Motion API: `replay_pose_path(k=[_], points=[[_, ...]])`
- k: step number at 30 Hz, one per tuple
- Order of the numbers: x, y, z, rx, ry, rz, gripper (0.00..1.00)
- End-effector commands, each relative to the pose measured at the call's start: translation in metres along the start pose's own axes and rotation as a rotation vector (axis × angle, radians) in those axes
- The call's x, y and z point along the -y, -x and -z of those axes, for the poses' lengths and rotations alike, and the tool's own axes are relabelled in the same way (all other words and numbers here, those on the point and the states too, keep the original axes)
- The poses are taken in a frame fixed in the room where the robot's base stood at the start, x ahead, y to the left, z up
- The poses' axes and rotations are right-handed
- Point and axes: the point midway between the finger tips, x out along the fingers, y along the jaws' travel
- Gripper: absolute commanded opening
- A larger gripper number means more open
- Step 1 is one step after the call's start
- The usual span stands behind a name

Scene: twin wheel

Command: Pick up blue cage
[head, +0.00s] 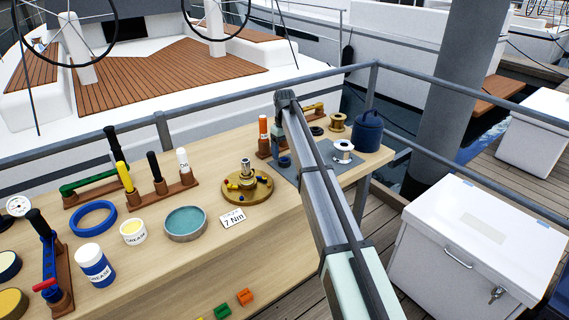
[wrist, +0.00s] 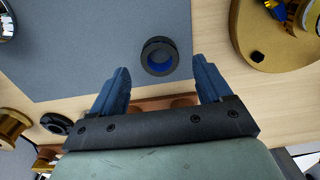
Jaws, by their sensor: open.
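A small dark round part with a blue inside (wrist: 159,57) lies on a grey mat (wrist: 80,45) in the wrist view. It looks like the blue cage, but I cannot be sure. My gripper (wrist: 160,82) is open, with one blue finger on each side and slightly short of this part. Nothing is held between the fingers. In the head view my gripper (head: 278,142) is over the mat's left end, partly hidden by my arm. A small blue ring (head: 285,162) shows just below it.
A white spool (head: 343,150), a gold spool (head: 337,122) and a blue lidded pot (head: 367,130) stand to the right. A brass turntable (head: 247,187) is to the left. A larger blue ring (head: 93,219) lies farther left. A brown rack (wrist: 165,103) is beneath the fingers.

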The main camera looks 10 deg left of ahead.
Motion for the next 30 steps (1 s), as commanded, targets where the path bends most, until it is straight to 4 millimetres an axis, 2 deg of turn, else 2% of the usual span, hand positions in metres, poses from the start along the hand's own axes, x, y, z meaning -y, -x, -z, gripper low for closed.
replay_pose_path(k=[6, 15, 30], points=[[0.0, -0.029, 0.0, 0.0, 0.0, 0.0, 0.78], [0.0, -0.035, 0.001, -0.001, 0.0, -0.001, 0.78], [-0.001, -0.035, 0.001, -0.001, 0.0, -0.001, 0.3]])
